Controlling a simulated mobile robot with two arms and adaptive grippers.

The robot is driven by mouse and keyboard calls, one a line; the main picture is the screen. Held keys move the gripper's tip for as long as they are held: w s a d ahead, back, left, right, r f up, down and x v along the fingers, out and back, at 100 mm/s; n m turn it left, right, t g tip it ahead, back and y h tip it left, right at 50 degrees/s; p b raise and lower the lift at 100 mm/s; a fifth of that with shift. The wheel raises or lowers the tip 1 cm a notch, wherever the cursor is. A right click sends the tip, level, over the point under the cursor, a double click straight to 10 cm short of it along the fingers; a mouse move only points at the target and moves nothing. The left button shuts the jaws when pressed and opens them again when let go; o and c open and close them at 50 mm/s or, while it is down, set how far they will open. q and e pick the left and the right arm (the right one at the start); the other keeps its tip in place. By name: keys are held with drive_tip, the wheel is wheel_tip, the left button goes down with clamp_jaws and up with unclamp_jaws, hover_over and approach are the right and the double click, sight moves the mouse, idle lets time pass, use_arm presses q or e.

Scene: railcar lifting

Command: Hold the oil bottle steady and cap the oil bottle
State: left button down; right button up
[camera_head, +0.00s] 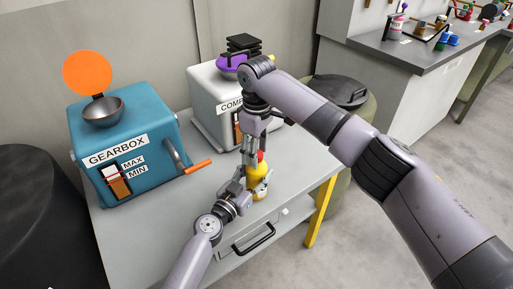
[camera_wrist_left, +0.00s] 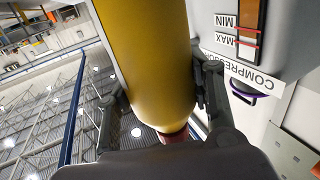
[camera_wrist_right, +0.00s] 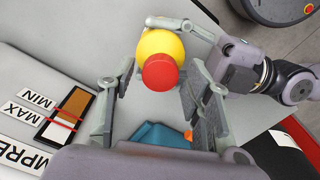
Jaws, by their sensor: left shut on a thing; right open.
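The yellow oil bottle (camera_head: 256,181) stands upright near the table's front edge; it fills the middle of the left wrist view (camera_wrist_left: 150,50). My left gripper (camera_head: 243,184) is shut around its body. The red cap (camera_head: 260,156) sits at the top of the bottle; in the right wrist view the cap (camera_wrist_right: 162,73) covers the middle of the yellow top (camera_wrist_right: 160,44). I cannot tell how tightly it is seated. My right gripper (camera_head: 254,152) points down over the bottle top, open, its fingers on either side of the cap and apart from it.
The blue gearbox (camera_head: 125,145) with its orange-handled lever (camera_head: 190,167) stands at left on the grey table (camera_head: 150,225). The white compressor (camera_head: 212,100) stands behind the bottle. A dark-lidded drum (camera_head: 340,92) is behind the table at right. The front table area left of the bottle is clear.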

drive_tip(key=shift+c, duration=0.6)
clamp_jaws()
drive_tip(key=shift+o, duration=1.2)
unclamp_jaws()
wheel_tip(320, 180, up, 12)
